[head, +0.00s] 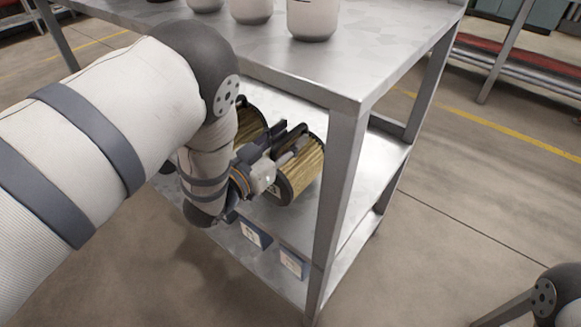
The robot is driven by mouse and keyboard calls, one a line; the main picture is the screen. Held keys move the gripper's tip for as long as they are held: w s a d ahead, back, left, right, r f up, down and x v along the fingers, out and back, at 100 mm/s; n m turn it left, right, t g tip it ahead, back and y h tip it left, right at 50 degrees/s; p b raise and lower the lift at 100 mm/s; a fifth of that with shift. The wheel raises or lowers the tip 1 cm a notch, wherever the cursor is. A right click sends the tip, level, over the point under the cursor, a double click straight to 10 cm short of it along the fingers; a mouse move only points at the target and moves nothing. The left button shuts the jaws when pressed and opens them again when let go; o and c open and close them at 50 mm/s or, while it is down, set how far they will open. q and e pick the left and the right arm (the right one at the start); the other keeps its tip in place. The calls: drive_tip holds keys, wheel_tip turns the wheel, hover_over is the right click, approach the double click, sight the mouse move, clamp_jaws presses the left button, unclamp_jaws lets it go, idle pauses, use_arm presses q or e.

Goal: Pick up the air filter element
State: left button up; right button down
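Two air filter elements with yellow pleats and black end caps lie on the middle shelf of a metal rack. The nearer air filter element (308,169) is on the right, and the farther one (250,124) is partly hidden by my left arm. My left gripper (291,146) reaches in under the top shelf, with its fingers at the left side of the nearer element. The fingers overlap its dark rim and handle, so I cannot tell whether they are closed on it. Of my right arm, only a joint shows at the lower right; its gripper is out of view.
The metal rack's top shelf (270,50) overhangs the elements, and its front corner post (341,190) stands just right of them. White containers (313,18) stand on top. Small dark boxes (292,263) sit lower down.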

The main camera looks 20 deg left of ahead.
use_arm(q)
drive_tip(key=shift+w+d, duration=0.1)
drive_tip(key=shift+w, duration=0.35)
clamp_jaws()
